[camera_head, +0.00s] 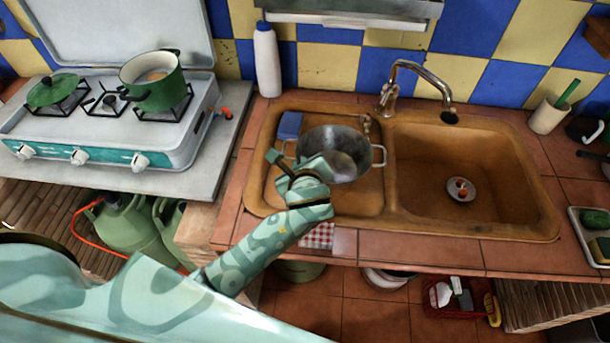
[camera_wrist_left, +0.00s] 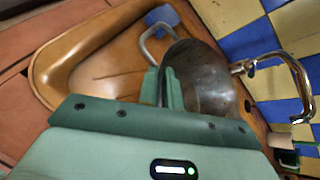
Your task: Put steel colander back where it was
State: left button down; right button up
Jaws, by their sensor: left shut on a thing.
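The steel colander (camera_head: 338,146) is a grey metal bowl with two loop handles. It is over the left part of the brown sink (camera_head: 410,226); I cannot tell whether it touches the sink. My left gripper (camera_head: 286,167) reaches in from the front left and is at the colander's left side. In the left wrist view, the green fingers (camera_wrist_left: 163,88) are closed on the rim of the colander (camera_wrist_left: 196,82), near one loop handle. The gripper and wrist hide part of the colander's near left side. My right gripper is not in view.
A blue sponge (camera_head: 290,125) lies behind the colander. The metal faucet (camera_head: 412,76) rises at the sink's back edge. A white bottle (camera_head: 267,60) stands behind left, and a stove (camera_head: 110,125) with a green pot (camera_head: 155,88) is at the left. The right basin holds only a drain.

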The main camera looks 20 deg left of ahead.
pick_arm(q)
jog(key=shift+w+d+f, duration=0.15)
jog(key=shift+w+f, duration=0.3)
jog(key=shift+f, duration=0.1)
notch_tip(320, 180, down, 3)
jog(key=shift+f+b, duration=0.1)
jog(key=shift+b, duration=0.75)
jog(key=shift+r, duration=0.2)
jog(key=shift+f, duration=0.1)
jog(key=c, duration=1.6)
grip_release()
jog(key=shift+f, duration=0.1)
jog(key=shift+o, duration=0.2)
jog(key=shift+s+r, duration=0.15)
jog(key=shift+r, duration=0.1)
jog(key=p+v, duration=0.3)
jog(key=v, duration=0.8)
jog(key=shift+s+d+r, duration=0.2)
jog(key=shift+s, duration=0.1)
